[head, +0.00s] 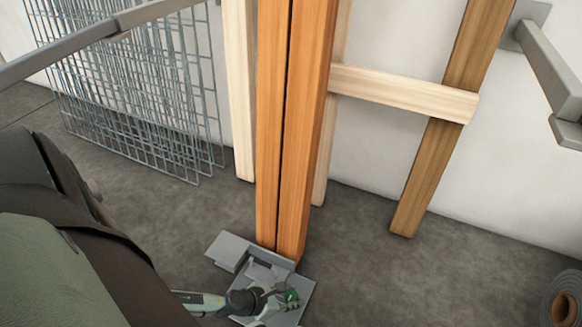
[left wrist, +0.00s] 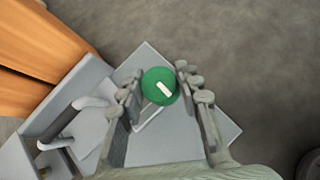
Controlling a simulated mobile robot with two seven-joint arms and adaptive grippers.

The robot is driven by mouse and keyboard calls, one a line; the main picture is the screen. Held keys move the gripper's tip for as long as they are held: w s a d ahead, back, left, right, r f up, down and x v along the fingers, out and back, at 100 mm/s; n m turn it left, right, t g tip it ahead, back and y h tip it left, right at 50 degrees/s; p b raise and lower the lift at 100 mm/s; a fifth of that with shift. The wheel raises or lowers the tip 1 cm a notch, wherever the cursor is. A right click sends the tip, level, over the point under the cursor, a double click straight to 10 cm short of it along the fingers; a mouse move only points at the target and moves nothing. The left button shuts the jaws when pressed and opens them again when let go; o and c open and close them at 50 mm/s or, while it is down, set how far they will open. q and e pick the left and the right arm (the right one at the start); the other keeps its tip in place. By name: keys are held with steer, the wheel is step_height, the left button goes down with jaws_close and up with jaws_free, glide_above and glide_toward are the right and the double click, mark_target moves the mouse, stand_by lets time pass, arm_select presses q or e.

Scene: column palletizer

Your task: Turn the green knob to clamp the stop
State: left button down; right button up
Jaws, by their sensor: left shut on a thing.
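The green knob (left wrist: 160,86) is round with a white bar mark, seen from above in the left wrist view. It also shows small in the head view (head: 291,296). My left gripper (left wrist: 158,88) has a finger on each side of the knob and is shut on it. In the head view my left gripper (head: 281,297) reaches in low at the centre. The grey stop (left wrist: 75,115) and its plate lie beside the knob, at the foot of the wooden posts. The grey base plate (head: 308,289) lies on the floor. My right gripper is not in view.
Two tall orange-brown posts (head: 292,130) stand at the plate. A pale wooden frame (head: 400,92) stands behind them. Wire mesh panels (head: 140,90) lean on the wall at left. A dark roll (head: 563,300) lies at the lower right. The floor (head: 390,270) right of the plate is clear.

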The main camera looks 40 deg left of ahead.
arm_select(q)
steer(key=c, duration=1.3)
jaws_free()
steer(key=shift+w+a, duration=0.15)
steer(key=shift+w, duration=0.05)
steer(key=shift+o, duration=1.3)
steer(key=shift+s, duration=0.1)
steer(key=shift+s, duration=0.1)
steer(key=v, duration=0.2)
steer(key=shift+s+r, duration=0.15)
steer(key=shift+r, duration=0.1)
steer(key=s+a, duration=0.3)
steer(key=s, duration=0.6)
steer(key=s+a, duration=0.2)
steer(key=s, duration=0.8)
steer(key=shift+s+a, duration=0.2)
steer(key=shift+a, duration=0.2)
steer(key=shift+r, duration=0.1)
